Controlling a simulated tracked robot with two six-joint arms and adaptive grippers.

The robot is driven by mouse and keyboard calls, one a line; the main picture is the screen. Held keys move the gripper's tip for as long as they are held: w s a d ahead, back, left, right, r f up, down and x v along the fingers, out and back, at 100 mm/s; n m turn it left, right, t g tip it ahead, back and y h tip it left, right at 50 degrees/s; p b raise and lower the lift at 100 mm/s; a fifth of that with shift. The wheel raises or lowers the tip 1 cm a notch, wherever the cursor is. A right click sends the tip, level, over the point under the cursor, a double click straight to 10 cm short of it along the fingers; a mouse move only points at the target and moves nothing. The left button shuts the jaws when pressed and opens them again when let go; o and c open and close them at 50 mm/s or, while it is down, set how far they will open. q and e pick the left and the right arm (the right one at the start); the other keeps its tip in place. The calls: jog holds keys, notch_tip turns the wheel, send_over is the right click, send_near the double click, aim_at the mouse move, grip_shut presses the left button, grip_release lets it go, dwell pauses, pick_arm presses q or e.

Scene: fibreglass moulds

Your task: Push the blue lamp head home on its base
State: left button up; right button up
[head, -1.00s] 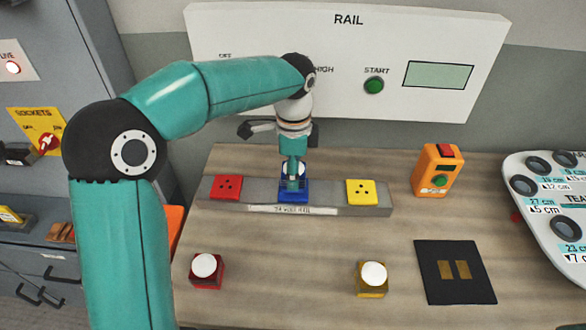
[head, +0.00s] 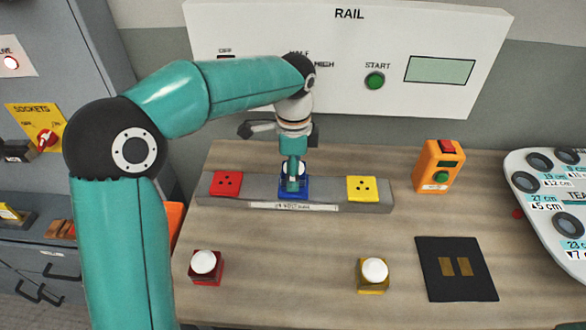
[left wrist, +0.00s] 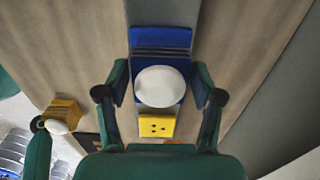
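The blue lamp head (left wrist: 173,98) has a white dome and sits over the blue base (head: 284,195), the middle place on the grey rail. My left gripper (head: 293,178) comes down on it from above. In the left wrist view its fingers (left wrist: 160,85) stand on either side of the lamp head, close against its sides, and appear shut on it. The dome also shows behind the fingers in the head view. The join between head and base is mostly hidden, so I cannot tell if it is fully seated. My right gripper is not in view.
A red base (head: 226,184) and a yellow base (head: 361,189) flank the blue one on the rail (head: 330,190). A red lamp (head: 206,267) and a yellow lamp (head: 373,276) stand in front. An orange device (head: 438,168) and black mat (head: 456,268) lie to the right.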

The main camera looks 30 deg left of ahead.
pick_arm(q)
jog(key=shift+o, duration=0.8)
jog(key=shift+r, duration=0.1)
notch_tip(320, 180, up, 12)
dwell(0.4)
